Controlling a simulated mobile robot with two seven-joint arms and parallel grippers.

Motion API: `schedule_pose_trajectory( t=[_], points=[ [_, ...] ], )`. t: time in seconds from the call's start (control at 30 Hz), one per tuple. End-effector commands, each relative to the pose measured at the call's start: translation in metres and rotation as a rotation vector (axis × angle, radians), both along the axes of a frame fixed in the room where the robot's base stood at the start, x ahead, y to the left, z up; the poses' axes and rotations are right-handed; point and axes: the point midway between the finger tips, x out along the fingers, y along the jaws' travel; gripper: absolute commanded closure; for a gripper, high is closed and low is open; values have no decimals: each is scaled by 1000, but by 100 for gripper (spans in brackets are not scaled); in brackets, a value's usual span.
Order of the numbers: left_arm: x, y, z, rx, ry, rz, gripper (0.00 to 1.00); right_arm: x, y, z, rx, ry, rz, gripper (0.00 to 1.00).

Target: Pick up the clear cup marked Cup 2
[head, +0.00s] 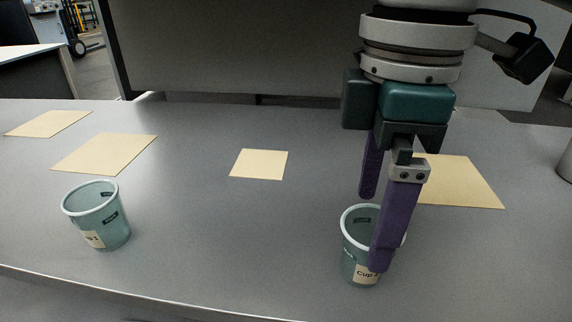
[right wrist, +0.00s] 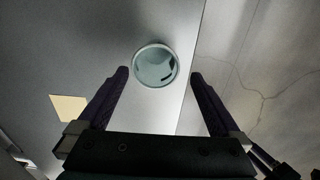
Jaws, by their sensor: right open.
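A clear, bluish cup (head: 355,262) stands upright on the grey table at the right of the head view. Its cream label reads "Cup", with the number hidden behind a finger. My right gripper (head: 372,230) points down at this cup, jaws open. One purple finger passes in front of the cup and the other ends behind its rim. In the right wrist view the cup (right wrist: 155,65) shows between the two fingertips, with visible gaps at both sides. A second clear cup (head: 97,215) stands at the left, its label partly readable as ending in 1. My left gripper is out of view.
Cream mats lie flat on the table (head: 230,240): one in the middle (head: 259,164), one behind the right gripper (head: 460,183), two at the left (head: 105,153) (head: 48,123). The table between the cups is clear. The front edge runs close to both cups.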

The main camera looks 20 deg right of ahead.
Motion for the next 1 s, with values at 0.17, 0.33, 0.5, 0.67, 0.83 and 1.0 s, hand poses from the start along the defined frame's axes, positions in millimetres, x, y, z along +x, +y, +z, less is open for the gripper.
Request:
schedule_pose_trajectory(
  t=[0.17,0.33,0.5,0.67,0.83,1.0],
  points=[
    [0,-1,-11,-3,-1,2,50,0,-1,-24,-1,2,1,0],
    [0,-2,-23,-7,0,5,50,2,-5,-45,-1,1,-1,0],
    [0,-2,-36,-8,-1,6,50,3,-8,-70,0,0,1,0],
    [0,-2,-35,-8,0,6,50,3,-8,-73,-1,-1,2,0],
    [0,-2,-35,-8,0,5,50,3,-7,-72,0,-1,2,8],
    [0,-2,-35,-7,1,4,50,3,-7,-72,0,-2,2,27]
  ],
)
